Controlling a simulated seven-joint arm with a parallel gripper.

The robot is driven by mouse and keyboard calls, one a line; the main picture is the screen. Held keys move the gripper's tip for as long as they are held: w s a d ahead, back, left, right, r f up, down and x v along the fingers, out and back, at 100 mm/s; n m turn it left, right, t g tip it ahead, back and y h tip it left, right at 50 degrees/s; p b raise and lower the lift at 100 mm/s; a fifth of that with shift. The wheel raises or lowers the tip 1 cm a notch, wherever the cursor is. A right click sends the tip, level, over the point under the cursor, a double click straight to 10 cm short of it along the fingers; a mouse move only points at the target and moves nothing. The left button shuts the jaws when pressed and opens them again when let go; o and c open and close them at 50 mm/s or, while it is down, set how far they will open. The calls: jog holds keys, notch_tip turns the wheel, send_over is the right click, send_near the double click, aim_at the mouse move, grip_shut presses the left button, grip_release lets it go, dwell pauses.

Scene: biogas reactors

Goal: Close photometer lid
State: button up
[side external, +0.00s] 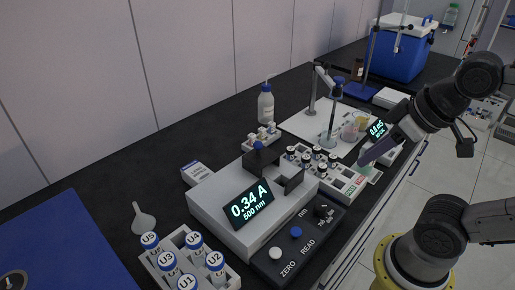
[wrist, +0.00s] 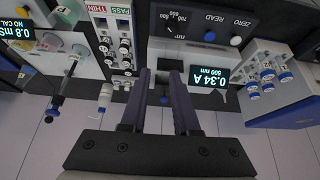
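The photometer (side external: 220,212) is a pale box with a lit display (side external: 249,203) reading 0.34 A, 500 nm. On its top, a dark lid block (side external: 263,158) with a blue knob (side external: 258,145) sits toward the back, beside dark upright walls (side external: 292,181) around what looks like the sample well. The well's inside is hidden. In the wrist view the blue knob (wrist: 165,100) shows between the fingers, farther off. My gripper (side external: 364,163) is right of the photometer, above the bench and apart from the lid. In the wrist view my gripper (wrist: 162,76) is open and empty.
A rack of capped vials (side external: 313,160) stands between photometer and gripper. Behind are a white bottle (side external: 265,102) and a stand with a probe (side external: 332,110). A control panel (side external: 300,245) lies in front. A rack of U-labelled vials (side external: 185,262) stands at the lower left.

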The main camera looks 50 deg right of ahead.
jog(key=shift+n, duration=0.4)
jog(key=w+r, duration=0.4)
jog(key=w, duration=0.1)
jog(key=w+r, duration=0.2)
jog(key=shift+w+a+r, duration=0.25)
jog(key=shift+w+a, duration=0.05)
grip_shut()
jog(key=n+g, duration=0.1)
jog(key=g, duration=0.1)
send_over(252, 151)
notch_tip(252, 151, down, 6)
jog(key=shift+y, duration=0.4)
jog(key=x, duration=1.1)
jog(key=shift+w+r, duration=0.15)
jog(key=shift+s+d+r, duration=0.1)
jog(key=shift+s+r, duration=0.15)
jog(key=shift+s, duration=0.35)
jog(key=shift+s+d+r, duration=0.1)
jog(key=shift+s+r, duration=0.15)
jog(key=shift+s, duration=0.4)
jog(key=shift+s+d+r, duration=0.1)
jog(key=shift+s+d, duration=0.05)
jog(key=shift+s, duration=0.55)
